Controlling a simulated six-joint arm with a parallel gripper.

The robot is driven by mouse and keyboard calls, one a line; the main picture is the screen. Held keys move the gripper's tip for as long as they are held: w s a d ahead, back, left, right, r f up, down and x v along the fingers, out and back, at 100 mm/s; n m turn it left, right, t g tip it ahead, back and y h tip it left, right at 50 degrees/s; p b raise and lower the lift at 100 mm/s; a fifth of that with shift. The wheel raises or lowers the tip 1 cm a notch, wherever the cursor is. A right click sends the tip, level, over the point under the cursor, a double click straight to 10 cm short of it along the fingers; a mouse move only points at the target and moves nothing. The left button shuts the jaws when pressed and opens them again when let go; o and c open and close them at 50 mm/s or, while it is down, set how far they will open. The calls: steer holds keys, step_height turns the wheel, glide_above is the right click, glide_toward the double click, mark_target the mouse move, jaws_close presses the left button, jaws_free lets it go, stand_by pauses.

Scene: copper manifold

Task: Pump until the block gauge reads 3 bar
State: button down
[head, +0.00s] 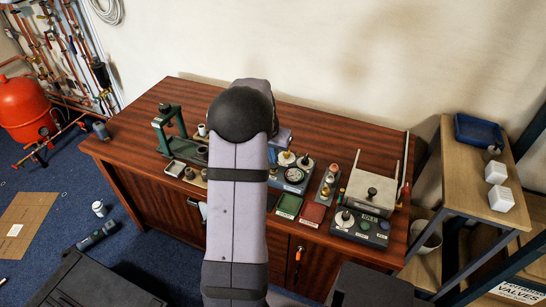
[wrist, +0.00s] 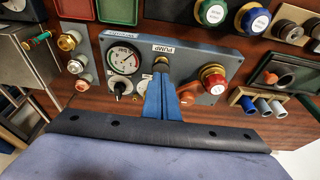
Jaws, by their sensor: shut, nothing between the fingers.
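The grey-blue gauge block lies on the wooden bench, and its front edge shows in the wrist view (wrist: 225,52). Its round white gauge (wrist: 123,59) has a dial too small to read surely. A PUMP label (wrist: 163,48) sits at the top edge of the block, with a small brass-coloured part (wrist: 161,62) below it. My gripper (wrist: 161,80) is shut and empty, its blue fingers over the block just below that part; I cannot tell if they touch it. A red-topped knob (wrist: 213,77) and an orange lever (wrist: 190,90) are right of the fingers. In the head view the gauge (head: 293,174) shows beside my arm, which hides my gripper.
In the head view, green (head: 289,205) and red (head: 312,213) trays lie in front of the block. In the wrist view, brass fittings (wrist: 70,41) sit beside the block.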

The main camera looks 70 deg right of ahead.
steer(key=shift+f, duration=0.4)
step_height(320, 180, down, 2)
steer(key=shift+f+b, duration=0.15)
steer(key=shift+b, duration=0.45)
steer(key=shift+a, duration=0.1)
steer(key=shift+r+p, duration=0.7)
step_height(320, 180, up, 4)
steer(key=p, duration=0.3)
steer(key=b+v, duration=0.2)
steer(key=v, duration=0.7)
